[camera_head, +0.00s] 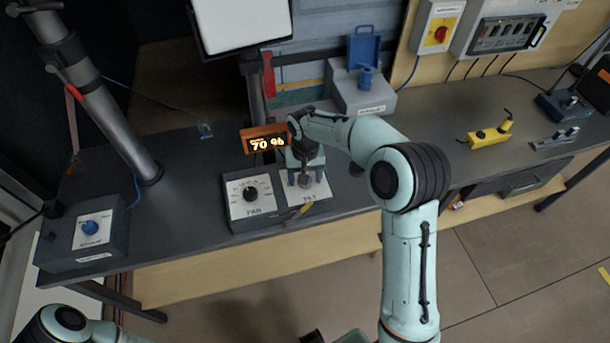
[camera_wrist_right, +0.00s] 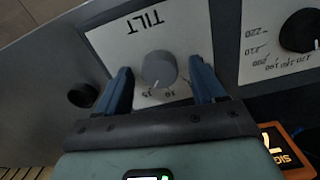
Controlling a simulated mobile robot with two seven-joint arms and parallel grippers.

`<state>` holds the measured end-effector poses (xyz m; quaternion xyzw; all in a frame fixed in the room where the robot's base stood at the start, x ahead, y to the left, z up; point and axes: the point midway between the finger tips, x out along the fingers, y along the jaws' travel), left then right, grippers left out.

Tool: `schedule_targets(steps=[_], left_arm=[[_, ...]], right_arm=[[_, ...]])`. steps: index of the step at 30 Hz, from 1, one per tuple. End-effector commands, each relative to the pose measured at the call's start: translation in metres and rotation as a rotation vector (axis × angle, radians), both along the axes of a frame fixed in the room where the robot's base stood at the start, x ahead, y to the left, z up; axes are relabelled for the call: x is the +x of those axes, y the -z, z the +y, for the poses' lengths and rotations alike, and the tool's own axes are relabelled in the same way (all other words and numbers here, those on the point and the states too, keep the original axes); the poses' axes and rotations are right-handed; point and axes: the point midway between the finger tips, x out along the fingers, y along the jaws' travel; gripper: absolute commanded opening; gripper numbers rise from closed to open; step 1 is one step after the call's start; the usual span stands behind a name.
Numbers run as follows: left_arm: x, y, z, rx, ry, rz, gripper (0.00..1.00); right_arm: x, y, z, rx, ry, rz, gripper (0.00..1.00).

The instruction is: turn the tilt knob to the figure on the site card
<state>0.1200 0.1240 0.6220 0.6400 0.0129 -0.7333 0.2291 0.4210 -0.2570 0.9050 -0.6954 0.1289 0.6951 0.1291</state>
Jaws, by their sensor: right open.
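The tilt knob (camera_wrist_right: 159,69) is a grey round knob on a white plate marked TILT (camera_wrist_right: 140,38), seen upside down in the right wrist view. Small figures are printed along its scale; I cannot tell the exact pointer setting. My right gripper (camera_wrist_right: 163,84) is open, with one blue finger on each side of the knob and a gap visible on both sides. In the head view my right gripper (camera_head: 304,180) is over the TILT panel (camera_head: 318,188) and partly hides it. I cannot make out a readable site card. My left gripper is not in view.
The PAN panel (camera_head: 237,208) with a black knob (camera_head: 250,193) is just left. An orange display (camera_head: 264,140) reading 70 % stands behind. A box with a blue knob (camera_head: 89,228) is far left. A yellow device (camera_head: 485,134) lies at right.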

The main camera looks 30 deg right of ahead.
Motion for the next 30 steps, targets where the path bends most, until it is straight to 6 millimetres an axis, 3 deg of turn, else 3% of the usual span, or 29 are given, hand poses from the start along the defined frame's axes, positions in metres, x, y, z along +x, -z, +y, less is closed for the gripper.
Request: schedule_targets(steps=[7,21,30], left_arm=[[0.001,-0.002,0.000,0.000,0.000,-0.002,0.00],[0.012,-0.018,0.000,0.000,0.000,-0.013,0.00],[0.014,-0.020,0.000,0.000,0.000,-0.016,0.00]], right_arm=[[0.001,-0.020,0.000,-0.001,0.000,-0.004,0.69],[0.001,-0.118,0.000,0.001,-0.001,-0.004,0.69],[0.000,-0.134,0.000,0.000,0.000,0.000,0.69]])
